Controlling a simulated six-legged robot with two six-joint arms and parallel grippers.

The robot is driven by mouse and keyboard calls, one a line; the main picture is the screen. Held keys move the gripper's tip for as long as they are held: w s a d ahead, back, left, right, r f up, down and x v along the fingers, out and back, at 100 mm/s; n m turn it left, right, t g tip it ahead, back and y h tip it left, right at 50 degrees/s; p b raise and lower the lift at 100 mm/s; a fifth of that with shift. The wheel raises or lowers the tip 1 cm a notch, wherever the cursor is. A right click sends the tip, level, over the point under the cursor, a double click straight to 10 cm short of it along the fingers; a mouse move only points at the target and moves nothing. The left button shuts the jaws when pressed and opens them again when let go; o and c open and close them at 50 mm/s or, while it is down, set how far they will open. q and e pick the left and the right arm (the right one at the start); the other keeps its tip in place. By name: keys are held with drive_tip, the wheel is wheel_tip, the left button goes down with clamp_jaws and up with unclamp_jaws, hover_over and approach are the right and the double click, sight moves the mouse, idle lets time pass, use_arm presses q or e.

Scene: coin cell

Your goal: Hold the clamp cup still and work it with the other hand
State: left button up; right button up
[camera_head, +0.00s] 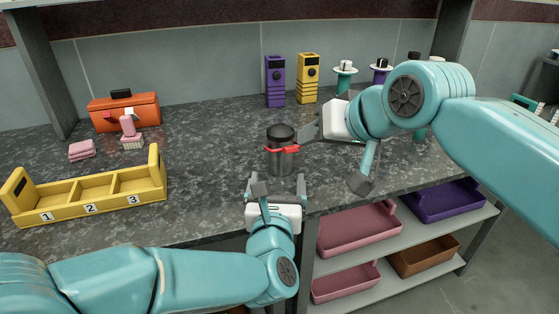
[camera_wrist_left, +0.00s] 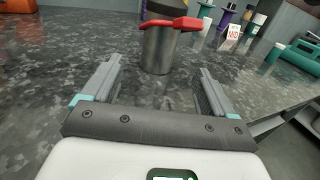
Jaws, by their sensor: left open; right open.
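The clamp cup (camera_head: 281,156) is a metal cylinder with a dark top and a red clamp lever. It stands upright near the counter's front edge. In the left wrist view the cup (camera_wrist_left: 158,50) stands just beyond my fingertips, with its red lever pointing right. My left gripper (camera_head: 275,180) is open in front of the cup; in its wrist view the fingers (camera_wrist_left: 160,75) are spread with nothing between them. My right gripper (camera_head: 308,134) is open and comes in from the right, close beside the cup's upper part. I cannot tell if it touches the cup.
A yellow tray (camera_head: 132,199) numbered 1 to 3 stands at the left. Behind are an orange toolbox (camera_head: 142,108), a pink brush (camera_head: 129,126), pink cloths (camera_head: 81,150), purple (camera_head: 275,82) and yellow (camera_head: 307,79) holders. Bins sit on shelves below.

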sight(280, 159)
use_arm(q)
drive_tip(key=w, duration=1.2)
drive_tip(key=shift+d, duration=0.35)
drive_tip(key=c, duration=1.2)
drive_tip(key=shift+s, duration=0.1)
